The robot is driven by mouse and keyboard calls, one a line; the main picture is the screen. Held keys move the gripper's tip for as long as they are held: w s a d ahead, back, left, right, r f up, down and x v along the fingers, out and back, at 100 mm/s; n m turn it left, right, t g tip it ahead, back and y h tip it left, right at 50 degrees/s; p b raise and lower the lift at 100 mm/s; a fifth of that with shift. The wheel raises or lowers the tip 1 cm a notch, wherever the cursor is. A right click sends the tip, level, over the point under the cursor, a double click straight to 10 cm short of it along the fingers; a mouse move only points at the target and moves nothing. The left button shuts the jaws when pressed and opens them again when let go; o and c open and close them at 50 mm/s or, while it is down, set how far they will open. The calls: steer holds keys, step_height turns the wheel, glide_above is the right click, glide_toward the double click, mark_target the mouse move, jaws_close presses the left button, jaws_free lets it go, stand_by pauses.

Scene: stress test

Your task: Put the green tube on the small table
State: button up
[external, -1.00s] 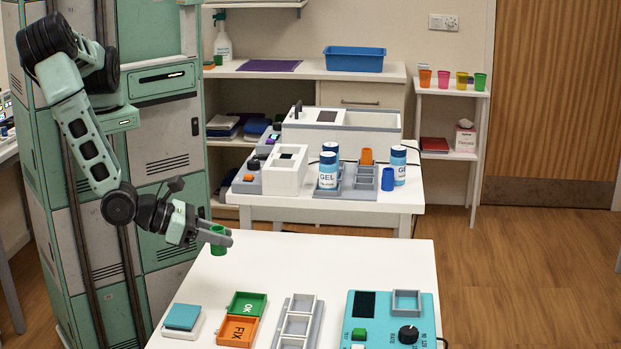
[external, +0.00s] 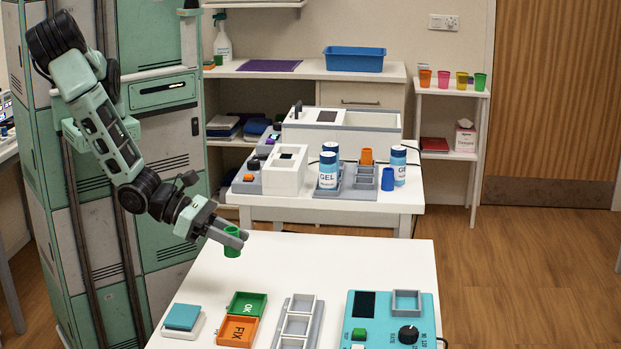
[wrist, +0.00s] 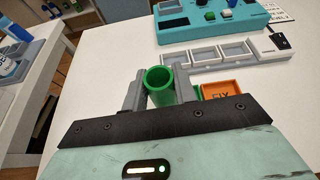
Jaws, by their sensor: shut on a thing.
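The green tube (external: 232,242) is held upright, slightly tilted, between the fingers of my gripper (external: 236,235). It hangs over the far left part of the front white table (external: 340,265), and I cannot tell its exact height above the top. In the wrist view the green tube (wrist: 160,86) shows its open round mouth between the two grey fingers of my gripper (wrist: 160,92). Which table the task calls small is not certain from the pictures.
On the front table stand a green OK tray (external: 248,303), an orange FIX tray (external: 237,331), a grey three-slot rack (external: 298,325), a teal device (external: 390,325) and a teal-topped block (external: 183,317). A second table behind holds GEL bottles (external: 328,172). The front table's far part is clear.

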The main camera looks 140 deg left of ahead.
steer(key=w+a+f+m+h+b, duration=0.1)
steer(key=w+a+b, duration=0.25)
steer(key=a, duration=0.35)
steer(key=shift+t, duration=0.5)
steer(key=f, duration=0.3)
steer(key=f+p, duration=0.1)
steer(key=f, duration=0.2)
steer(key=f+p, duration=0.1)
steer(key=f, duration=0.2)
steer(key=shift+w+a+f, duration=0.1)
steer(key=shift+w+f, duration=0.25)
steer(key=shift+w, duration=0.05)
steer(key=shift+f, duration=0.1)
steer(key=o, duration=0.9)
steer(key=shift+o, duration=0.2)
